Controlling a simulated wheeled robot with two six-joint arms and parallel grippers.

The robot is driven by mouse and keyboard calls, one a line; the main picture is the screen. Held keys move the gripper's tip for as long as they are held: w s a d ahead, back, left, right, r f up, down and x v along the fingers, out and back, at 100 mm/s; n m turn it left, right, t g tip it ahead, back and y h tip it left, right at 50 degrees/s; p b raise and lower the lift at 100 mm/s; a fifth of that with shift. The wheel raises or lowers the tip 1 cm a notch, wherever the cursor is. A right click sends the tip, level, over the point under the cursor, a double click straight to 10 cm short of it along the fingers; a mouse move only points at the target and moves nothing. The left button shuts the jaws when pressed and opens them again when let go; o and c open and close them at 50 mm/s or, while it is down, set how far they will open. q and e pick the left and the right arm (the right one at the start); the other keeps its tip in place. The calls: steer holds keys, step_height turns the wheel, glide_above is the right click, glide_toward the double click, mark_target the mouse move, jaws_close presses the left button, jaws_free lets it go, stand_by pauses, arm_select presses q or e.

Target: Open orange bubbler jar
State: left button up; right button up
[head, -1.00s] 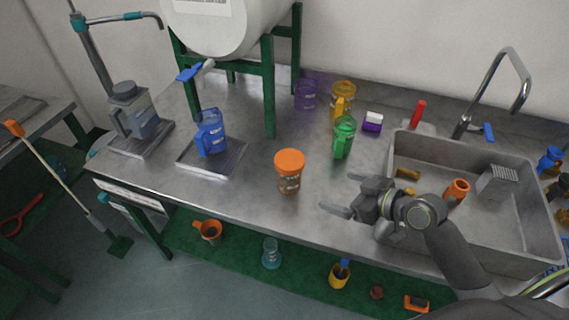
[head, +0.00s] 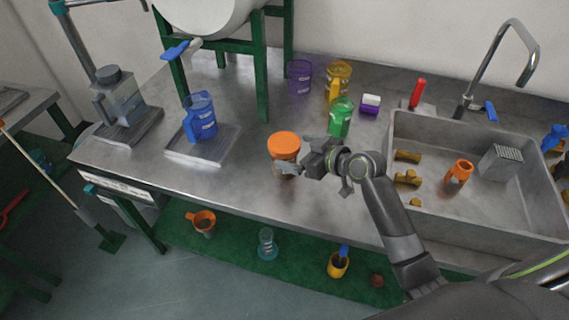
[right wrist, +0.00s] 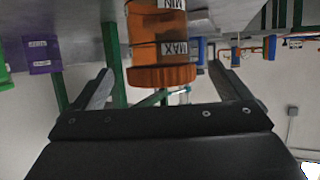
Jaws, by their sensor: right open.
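The orange bubbler jar (head: 284,146) stands upright on the steel counter, with its orange lid on. In the right wrist view the jar (right wrist: 160,50) appears upside down, with MIN and MAX labels on its body and its lid (right wrist: 161,76) towards the gripper. My right gripper (head: 291,168) is at the jar's right side in the head view, partly covering the jar's lower body. In the right wrist view its two fingers (right wrist: 158,88) are spread wide, with the lid between or just beyond their tips. Contact cannot be told. My left gripper is not in view.
A green pitcher (head: 340,117), a yellow pitcher (head: 338,80) and a purple cup (head: 299,76) stand behind the jar. A blue pitcher (head: 199,117) stands on a metal plate to the left. The sink (head: 480,205) is to the right. The counter front-left of the jar is clear.

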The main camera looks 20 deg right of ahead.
mark_target(285, 149)
steer(key=b+x, duration=0.2)
steer(key=x, duration=0.2)
steer(key=shift+w+a+f, duration=0.1)
steer(key=shift+a+f, duration=0.05)
steer(key=shift+f, duration=0.05)
steer(key=shift+w+a, duration=0.15)
steer(key=shift+w, duration=0.1)
